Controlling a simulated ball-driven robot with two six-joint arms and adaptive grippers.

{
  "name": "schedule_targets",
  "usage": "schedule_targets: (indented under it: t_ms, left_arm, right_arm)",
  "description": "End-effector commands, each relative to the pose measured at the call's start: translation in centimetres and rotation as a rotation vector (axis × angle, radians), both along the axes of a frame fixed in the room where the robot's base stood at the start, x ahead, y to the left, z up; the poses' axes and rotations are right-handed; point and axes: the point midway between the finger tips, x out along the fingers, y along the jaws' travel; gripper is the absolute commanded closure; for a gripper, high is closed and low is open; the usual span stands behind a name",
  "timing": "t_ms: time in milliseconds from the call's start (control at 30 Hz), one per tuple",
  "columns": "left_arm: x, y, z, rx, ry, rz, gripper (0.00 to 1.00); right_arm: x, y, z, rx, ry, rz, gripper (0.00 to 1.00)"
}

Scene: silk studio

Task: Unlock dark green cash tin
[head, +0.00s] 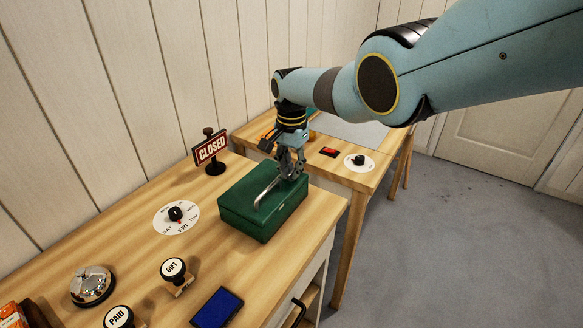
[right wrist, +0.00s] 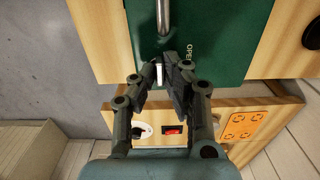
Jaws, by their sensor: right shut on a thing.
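The dark green cash tin (head: 246,221) sits closed on the near wooden counter, with a silver bar handle (head: 265,192) on its lid. In the right wrist view its green lid (right wrist: 225,40) shows the letters OPEN beside the fingertips. My right gripper (head: 288,172) is over the tin's far right part, pointing down. In the right wrist view the gripper (right wrist: 165,72) is shut on a small pale piece (right wrist: 158,72) that looks like a key, at the lid. The fingers hide most of it, so I cannot tell how far it is turned. My left gripper is out of view.
A CLOSED sign (head: 211,150) and a white dial (head: 176,217) stand left of the tin. A bell (head: 92,285), stamps (head: 174,274) and a blue ink pad (head: 217,308) are nearer. A second table behind holds a red switch (head: 329,152) and a knob dial (head: 359,162).

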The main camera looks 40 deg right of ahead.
Motion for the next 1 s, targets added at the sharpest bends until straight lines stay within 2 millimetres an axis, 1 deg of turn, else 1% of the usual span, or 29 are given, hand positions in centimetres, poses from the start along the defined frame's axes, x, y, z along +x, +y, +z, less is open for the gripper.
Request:
schedule_targets:
  t_ms: [467,500,600,667,1000]
  left_arm:
    - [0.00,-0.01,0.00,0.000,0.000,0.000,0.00]
    - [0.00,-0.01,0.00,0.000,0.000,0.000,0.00]
    - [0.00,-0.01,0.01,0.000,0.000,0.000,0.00]
    - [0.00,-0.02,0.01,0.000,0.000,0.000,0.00]
    - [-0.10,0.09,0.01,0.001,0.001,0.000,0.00]
  right_arm:
    - [-0.05,0.03,-0.06,0.001,0.001,-0.014,1.00]
    - [-0.04,0.03,-0.06,0.001,0.001,-0.014,0.88]
    - [-0.04,0.03,-0.05,0.001,0.001,-0.014,0.75]
    - [-0.03,0.03,-0.05,0.001,0.001,-0.014,0.68]
    - [0.03,-0.01,0.23,0.000,0.000,-0.013,0.68]
